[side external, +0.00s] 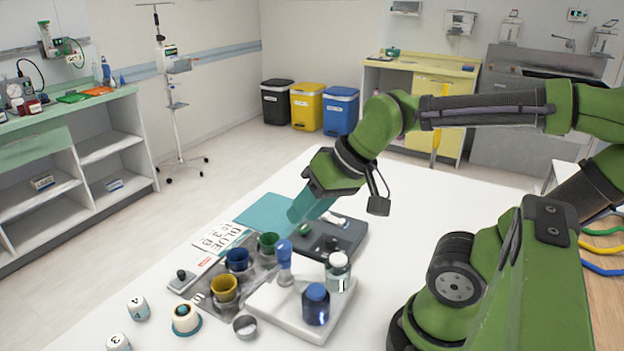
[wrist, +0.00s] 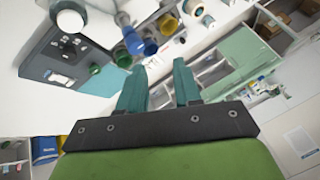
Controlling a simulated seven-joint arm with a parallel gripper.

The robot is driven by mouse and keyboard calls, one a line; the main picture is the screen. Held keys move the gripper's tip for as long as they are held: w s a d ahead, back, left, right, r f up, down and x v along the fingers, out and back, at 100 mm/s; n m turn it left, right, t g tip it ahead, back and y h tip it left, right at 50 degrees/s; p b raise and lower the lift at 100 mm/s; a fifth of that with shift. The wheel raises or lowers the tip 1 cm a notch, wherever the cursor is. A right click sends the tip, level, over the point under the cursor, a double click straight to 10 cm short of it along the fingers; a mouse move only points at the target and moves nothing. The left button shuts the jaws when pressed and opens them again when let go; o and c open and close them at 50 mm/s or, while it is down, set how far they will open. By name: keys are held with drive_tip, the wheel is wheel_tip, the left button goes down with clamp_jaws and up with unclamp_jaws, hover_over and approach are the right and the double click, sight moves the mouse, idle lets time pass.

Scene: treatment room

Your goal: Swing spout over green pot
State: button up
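The green pot (side external: 268,243) stands at the far end of a row with a blue pot (side external: 237,259) and a yellow pot (side external: 224,288) on a grey mat. The green pot also shows in the wrist view (wrist: 122,56). A blue-topped upright piece (side external: 284,264) stands beside the green pot, on a white platform (side external: 268,304); I cannot tell whether it carries the spout. My gripper (side external: 304,210) is above the table, beyond the pots and apart from them. In the wrist view its two teal fingers (wrist: 160,85) are spread with nothing between them.
A clear jar (side external: 338,272) and a blue jar (side external: 316,304) stand on the platform. A dark device (side external: 335,236) with a green knob lies below my gripper. A teal mat (side external: 262,212) lies behind. Small white containers (side external: 137,308) stand at front left. The table's right side is clear.

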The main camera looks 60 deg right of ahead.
sight(283, 244)
drive_tip(key=o, duration=0.4)
drive_tip(key=shift+m+g, duration=0.4)
drive_tip(key=shift+g, duration=0.5)
drive_tip(key=w+d, duration=0.1)
drive_tip(key=w, duration=0.1)
drive_tip(key=w+d, duration=0.1)
drive_tip(key=w, duration=0.1)
drive_tip(key=shift+w+d+r, duration=0.1)
drive_tip(key=shift+d, duration=0.1)
drive_tip(key=shift+o, duration=0.2)
drive_tip(key=w+d+r+m+g, duration=0.1)
drive_tip(key=w+d+m+g, duration=0.3)
drive_tip(key=w+d+g, duration=0.35)
drive_tip(key=shift+m+y, duration=0.4)
drive_tip(key=shift+y, duration=0.5)
drive_tip(key=x, duration=0.5)
drive_tip(key=a+x, duration=0.1)
drive_tip(key=x, duration=0.4)
drive_tip(key=a+x, duration=0.1)
drive_tip(key=x, duration=0.4)
drive_tip(key=shift+s+a+r, duration=0.1)
drive_tip(key=shift+s+r, duration=0.1)
drive_tip(key=shift+r, duration=0.25)
clamp_jaws()
